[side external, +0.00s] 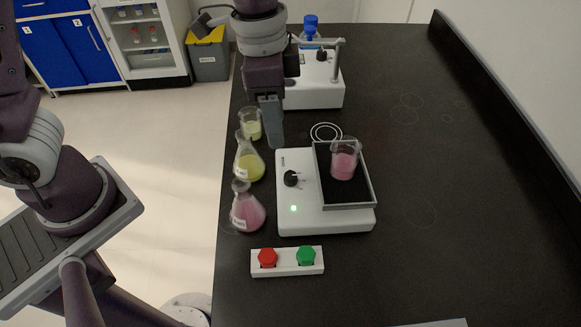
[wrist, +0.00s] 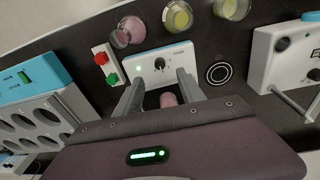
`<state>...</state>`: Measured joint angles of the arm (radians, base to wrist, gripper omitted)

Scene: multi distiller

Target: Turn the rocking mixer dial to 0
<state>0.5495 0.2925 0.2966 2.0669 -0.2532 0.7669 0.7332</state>
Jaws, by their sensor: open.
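The rocking mixer (side external: 300,222) is a white box with a black dial (side external: 291,178) on its left side and a lit green light below it. Its dark tray (side external: 347,193) carries a beaker of pink liquid (side external: 344,165). My gripper (side external: 272,143) points down, above and behind the dial in the side view, apart from the mixer. In the wrist view my gripper (wrist: 160,77) is open and empty, its fingers on either side of the mixer's front. The dial (wrist: 160,64) shows beyond the fingertips, with nothing touching it. Its setting is too small to read.
A yellow beaker (side external: 251,127), a yellow flask (side external: 249,168) and a pink flask (side external: 247,212) stand close left of the mixer. A box with red and green buttons (side external: 287,271) lies in front. Another white device (side external: 315,92) stands behind. The bench's right side is clear.

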